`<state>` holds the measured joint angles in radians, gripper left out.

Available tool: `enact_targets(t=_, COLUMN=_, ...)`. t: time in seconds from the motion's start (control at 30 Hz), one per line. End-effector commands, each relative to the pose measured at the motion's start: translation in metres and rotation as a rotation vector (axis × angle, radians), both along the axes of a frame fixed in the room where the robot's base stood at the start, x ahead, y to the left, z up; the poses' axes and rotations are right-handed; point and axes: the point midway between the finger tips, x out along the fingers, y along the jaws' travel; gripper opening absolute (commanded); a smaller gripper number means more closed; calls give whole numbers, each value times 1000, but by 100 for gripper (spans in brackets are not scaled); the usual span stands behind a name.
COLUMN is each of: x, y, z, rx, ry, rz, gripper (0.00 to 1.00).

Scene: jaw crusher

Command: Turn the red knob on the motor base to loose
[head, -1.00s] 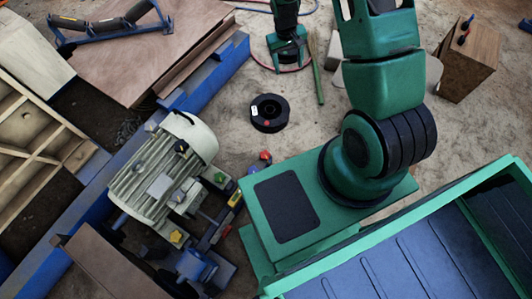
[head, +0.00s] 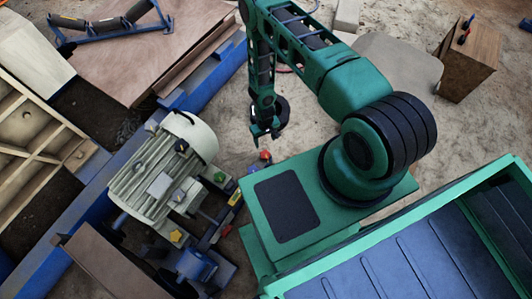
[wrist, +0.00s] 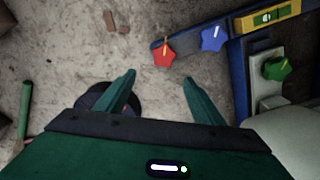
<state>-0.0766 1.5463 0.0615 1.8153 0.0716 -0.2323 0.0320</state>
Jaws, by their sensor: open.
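The red knob (head: 265,156) sits at the far end of the motor base, just below my gripper (head: 265,138) in the head view. In the wrist view the red knob (wrist: 163,53) is star-shaped with a yellow pointer line, ahead of my open fingers (wrist: 160,92) and apart from them. Nothing is between the fingers. The motor base (wrist: 185,38) is a dark blue bar running to the upper right. The cream motor (head: 165,170) stands to the left of the knob in the head view.
A blue knob (wrist: 213,39) is right beside the red one. A green knob (wrist: 278,68) and a yellow spirit level (wrist: 268,18) lie farther right. A black spool (head: 281,112) is partly hidden behind my gripper.

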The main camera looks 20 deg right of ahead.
Motion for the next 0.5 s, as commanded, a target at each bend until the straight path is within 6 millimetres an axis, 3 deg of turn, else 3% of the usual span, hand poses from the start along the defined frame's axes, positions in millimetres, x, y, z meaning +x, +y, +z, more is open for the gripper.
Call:
enact_targets(t=0.1, x=-10, y=4, z=-14, rx=6, ry=1, rz=3, gripper=62)
enact_targets(t=0.33, x=-12, y=6, z=-32, rx=8, ry=1, rz=3, gripper=62)
enact_targets(t=0.5, x=-13, y=5, z=-60, rx=7, ry=2, rz=3, gripper=62)
